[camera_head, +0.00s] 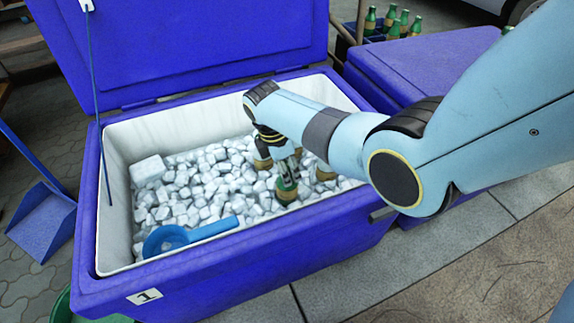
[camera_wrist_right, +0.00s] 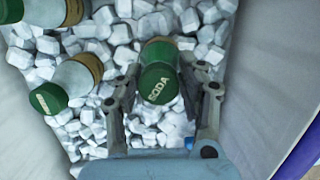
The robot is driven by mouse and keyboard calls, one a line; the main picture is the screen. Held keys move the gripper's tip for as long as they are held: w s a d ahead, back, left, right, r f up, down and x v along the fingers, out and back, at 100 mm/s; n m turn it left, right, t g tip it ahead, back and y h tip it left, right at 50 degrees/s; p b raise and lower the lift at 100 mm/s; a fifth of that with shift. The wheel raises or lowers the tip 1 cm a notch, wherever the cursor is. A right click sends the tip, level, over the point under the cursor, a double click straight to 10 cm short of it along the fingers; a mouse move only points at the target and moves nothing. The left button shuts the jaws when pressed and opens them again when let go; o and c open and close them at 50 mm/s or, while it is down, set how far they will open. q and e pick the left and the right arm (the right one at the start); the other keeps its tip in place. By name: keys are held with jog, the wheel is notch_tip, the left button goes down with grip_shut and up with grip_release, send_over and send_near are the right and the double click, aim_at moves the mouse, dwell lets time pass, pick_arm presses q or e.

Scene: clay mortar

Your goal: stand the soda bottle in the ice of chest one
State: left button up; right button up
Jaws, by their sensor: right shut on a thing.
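Chest one (camera_head: 240,262), a blue chest marked 1 with a white lining, is open and holds white ice cubes (camera_head: 205,185). My right gripper (camera_head: 286,172) reaches down into it, toward the right part of the ice. It is shut on the soda bottle (camera_head: 286,192), a green bottle with a tan band. In the right wrist view the green end marked SODA (camera_wrist_right: 158,82) sits between the fingers (camera_wrist_right: 160,95). The bottle is at the ice, but whether its base touches or is sunk in cannot be told. My left gripper is out of view.
A blue scoop (camera_head: 185,238) lies on the ice at the front left, and a large ice block (camera_head: 148,170) at the back left. The raised lid (camera_head: 190,45) is behind. A second blue chest (camera_head: 425,65) stands right.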

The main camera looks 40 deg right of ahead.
jog(key=shift+w+f+b, duration=0.1)
jog(key=shift+f+b, duration=0.2)
jog(key=shift+f, duration=0.1)
dwell(0.4)
jog(key=o, duration=1.7)
